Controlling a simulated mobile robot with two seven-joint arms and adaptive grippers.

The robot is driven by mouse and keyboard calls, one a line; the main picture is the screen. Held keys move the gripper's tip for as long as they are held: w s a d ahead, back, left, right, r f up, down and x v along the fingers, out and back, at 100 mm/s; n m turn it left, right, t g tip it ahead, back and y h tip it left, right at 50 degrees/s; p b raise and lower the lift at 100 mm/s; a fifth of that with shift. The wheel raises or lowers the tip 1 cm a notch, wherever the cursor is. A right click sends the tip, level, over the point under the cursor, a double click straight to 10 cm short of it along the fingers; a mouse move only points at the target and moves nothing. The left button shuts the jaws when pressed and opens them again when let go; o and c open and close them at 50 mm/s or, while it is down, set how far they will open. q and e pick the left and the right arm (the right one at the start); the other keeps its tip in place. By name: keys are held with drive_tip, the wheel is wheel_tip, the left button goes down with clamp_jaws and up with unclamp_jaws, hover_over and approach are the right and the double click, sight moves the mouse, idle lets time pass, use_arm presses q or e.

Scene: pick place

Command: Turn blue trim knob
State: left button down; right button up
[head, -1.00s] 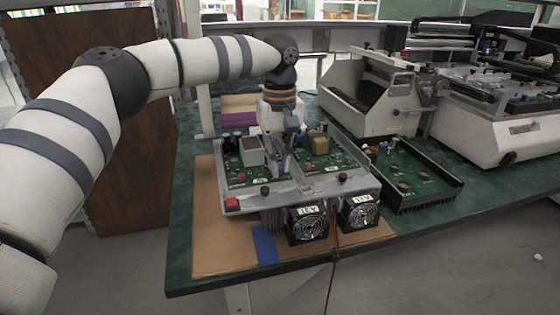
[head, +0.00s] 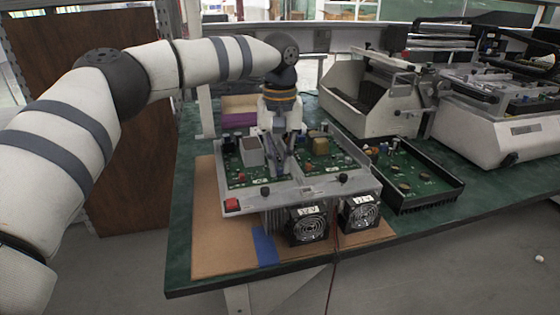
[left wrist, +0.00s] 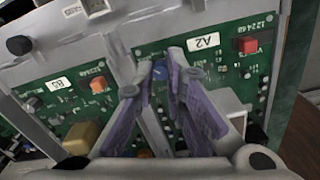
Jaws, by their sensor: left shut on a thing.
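The blue trim knob (left wrist: 160,70) is a small blue piece on the green circuit board (left wrist: 210,68), near the A2 label, in the left wrist view. My left gripper (left wrist: 157,84) points down at it, with its purple-padded fingers on either side of the knob and shut on it. In the head view my left gripper (head: 279,166) reaches down into the middle of the open electronics unit (head: 290,197), and the knob is hidden there behind the fingers. My right gripper is in no view.
A white block (head: 251,151) and a yellow component (head: 319,144) stand close to the fingers. A red switch (head: 231,204) and two fans (head: 307,225) are at the unit's front. A black-edged board tray (head: 415,178) lies to the right.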

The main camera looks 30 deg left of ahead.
sight(279, 168)
use_arm(q)
drive_tip(key=c, duration=1.6)
unclamp_jaws()
wheel_tip(279, 168, up, 12)
